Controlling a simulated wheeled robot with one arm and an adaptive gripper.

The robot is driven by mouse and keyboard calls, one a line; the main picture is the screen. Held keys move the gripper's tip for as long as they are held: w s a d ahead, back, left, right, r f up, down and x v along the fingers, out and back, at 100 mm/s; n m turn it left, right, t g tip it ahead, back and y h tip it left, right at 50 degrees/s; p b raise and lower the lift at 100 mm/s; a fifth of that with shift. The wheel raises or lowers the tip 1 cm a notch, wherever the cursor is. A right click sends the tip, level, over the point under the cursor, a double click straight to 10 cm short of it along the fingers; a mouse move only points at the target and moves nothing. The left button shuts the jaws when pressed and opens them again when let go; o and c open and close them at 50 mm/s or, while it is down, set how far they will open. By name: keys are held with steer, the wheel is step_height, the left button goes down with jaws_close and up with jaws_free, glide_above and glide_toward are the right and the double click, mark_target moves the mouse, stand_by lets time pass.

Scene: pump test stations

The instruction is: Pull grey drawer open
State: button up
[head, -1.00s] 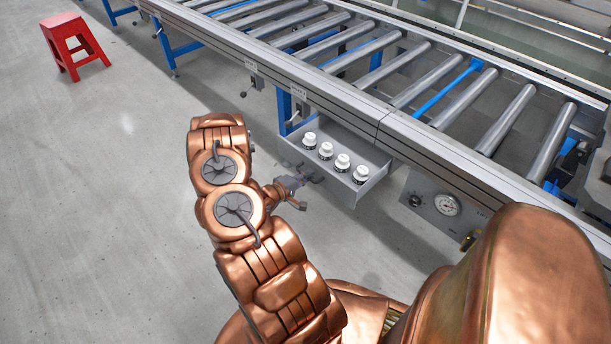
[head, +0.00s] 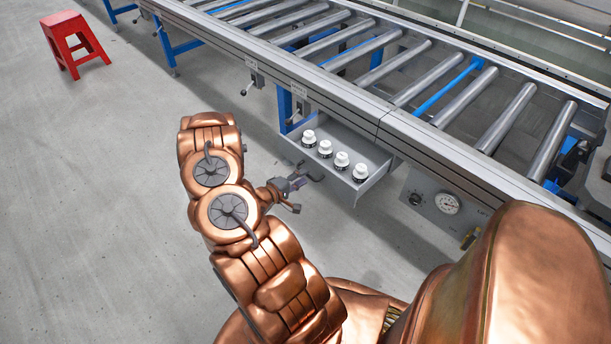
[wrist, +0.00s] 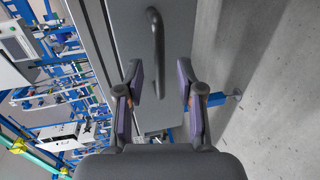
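The grey drawer (head: 337,167) stands pulled out under the edge of the roller conveyor, its inside visible from above. Several small white-capped containers (head: 341,160) stand in a row in it. In the wrist view the drawer's grey front (wrist: 125,30) carries a dark bar handle (wrist: 157,45). My gripper (head: 300,186) is just outside the drawer front. In the wrist view my gripper (wrist: 160,78) has its two fingers apart, with nothing gripped. The handle lies ahead, its lower end between the fingers in the picture, not clasped. The head view does not show the handle clearly.
The roller conveyor (head: 375,95) runs above the drawer. A panel with a round gauge (head: 447,203) is right of the drawer. A red stool (head: 74,44) stands far left. The grey floor (head: 90,200) on the left is clear.

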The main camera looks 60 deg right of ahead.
steer(key=v, duration=0.9)
steer(key=shift+w, duration=0.1)
stand_by(0.5)
